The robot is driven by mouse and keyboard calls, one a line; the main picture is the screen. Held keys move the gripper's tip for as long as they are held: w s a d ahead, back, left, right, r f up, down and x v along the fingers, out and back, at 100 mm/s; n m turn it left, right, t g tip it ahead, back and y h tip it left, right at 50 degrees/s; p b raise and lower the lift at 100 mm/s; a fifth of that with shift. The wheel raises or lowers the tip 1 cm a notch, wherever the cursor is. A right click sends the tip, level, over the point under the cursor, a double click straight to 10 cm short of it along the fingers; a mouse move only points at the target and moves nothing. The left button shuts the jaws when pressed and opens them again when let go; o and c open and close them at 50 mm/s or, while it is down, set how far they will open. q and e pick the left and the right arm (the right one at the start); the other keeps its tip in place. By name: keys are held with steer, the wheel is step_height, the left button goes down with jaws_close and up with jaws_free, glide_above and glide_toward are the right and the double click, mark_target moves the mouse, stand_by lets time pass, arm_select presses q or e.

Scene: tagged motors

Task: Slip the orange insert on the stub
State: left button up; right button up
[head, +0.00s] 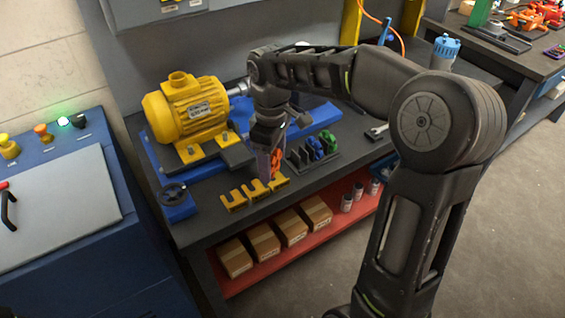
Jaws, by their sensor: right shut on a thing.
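My right gripper (271,165) points down over the front of the workbench and is shut on the orange insert (277,160). The insert shows as a small orange patch, partly hidden by the fingers. It is just above or beside the yellow slotted holder; I cannot tell if they touch. A yellow motor (186,112) stands on a blue base behind and to the left. Its metal shaft end, seemingly the stub (237,89), points right, apart from the insert and partly hidden behind my right arm. My left gripper is out of view.
The yellow slotted holder (236,200) lies at the bench front. A dark rack (299,160) with green, blue and black inserts stands right of the gripper. A wrench (377,131) lies farther right. Cardboard boxes (263,241) sit on the red lower shelf (335,203).

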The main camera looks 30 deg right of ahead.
steer(key=w+a+f+m, duration=0.1)
steer(key=a+m, duration=0.1)
steer(key=w+a+f+m, duration=0.3)
steer(key=w+a+m, duration=0.1)
steer(key=shift+w+f, duration=0.1)
steer(key=shift+f, duration=0.1)
steer(key=shift+m, duration=0.3)
steer(key=a+f, duration=0.2)
steer(key=a, duration=0.1)
steer(key=w+a, duration=0.1)
steer(key=shift+a+f, duration=0.4)
